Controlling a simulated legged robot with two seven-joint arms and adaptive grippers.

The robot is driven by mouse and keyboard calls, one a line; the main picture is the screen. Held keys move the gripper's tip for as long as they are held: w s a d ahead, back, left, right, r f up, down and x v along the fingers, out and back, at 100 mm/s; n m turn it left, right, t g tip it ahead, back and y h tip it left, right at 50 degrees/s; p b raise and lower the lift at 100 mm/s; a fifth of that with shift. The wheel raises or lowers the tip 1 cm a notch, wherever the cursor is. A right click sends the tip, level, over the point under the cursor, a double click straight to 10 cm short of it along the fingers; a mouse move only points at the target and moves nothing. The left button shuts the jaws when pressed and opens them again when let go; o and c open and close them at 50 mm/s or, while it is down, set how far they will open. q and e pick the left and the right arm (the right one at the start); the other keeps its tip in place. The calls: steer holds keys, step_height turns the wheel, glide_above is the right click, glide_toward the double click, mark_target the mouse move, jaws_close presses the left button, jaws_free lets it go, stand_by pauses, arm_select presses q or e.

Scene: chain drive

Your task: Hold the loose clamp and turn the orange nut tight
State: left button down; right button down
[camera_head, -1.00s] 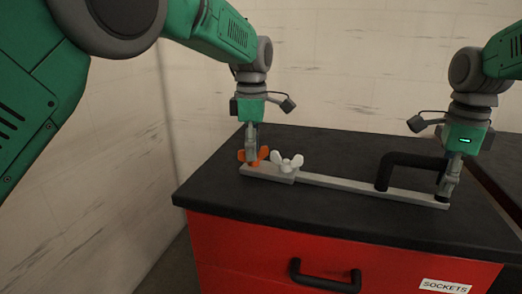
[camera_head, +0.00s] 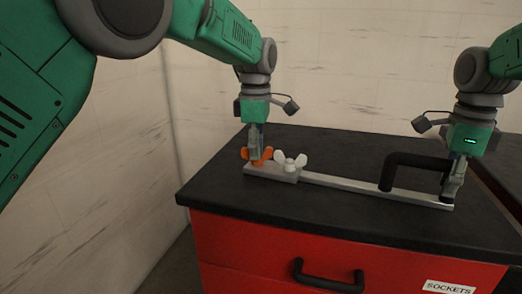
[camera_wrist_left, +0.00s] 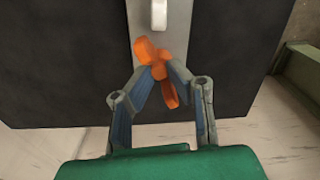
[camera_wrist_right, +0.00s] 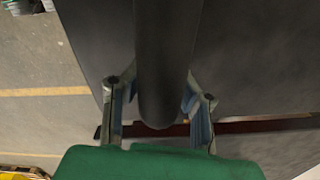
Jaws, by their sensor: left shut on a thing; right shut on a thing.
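The clamp is a long flat grey bar (camera_head: 345,186) lying on the black cabinet top, with a black bent handle (camera_head: 412,159) at its right end. At its left end stand an orange wing nut (camera_head: 266,153) and a white wing nut (camera_head: 290,163). My left gripper (camera_head: 255,152) points down and is shut on the orange nut; the left wrist view shows its fingertips (camera_wrist_left: 158,72) against the wings of the orange nut (camera_wrist_left: 150,52). My right gripper (camera_head: 454,187) is shut at the handle's right end. In the right wrist view the black handle (camera_wrist_right: 165,60) hides its fingertips.
The black cabinet top (camera_head: 330,150) is otherwise clear. Below it is a red drawer (camera_head: 240,250) with a black pull (camera_head: 328,275) and a SOCKETS label (camera_head: 448,288). A pale wall (camera_head: 350,70) stands behind. Another dark surface (camera_head: 505,165) lies at right.

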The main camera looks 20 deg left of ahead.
arm_select(q)
steer(key=m, duration=0.3)
steer(key=shift+m, duration=0.4)
steer(key=shift+a+m, duration=0.1)
steer(key=shift+m, duration=1.9)
steer(key=c, duration=1.5)
jaws_free()
steer(key=shift+c, duration=0.2)
step_height(320, 180, up, 12)
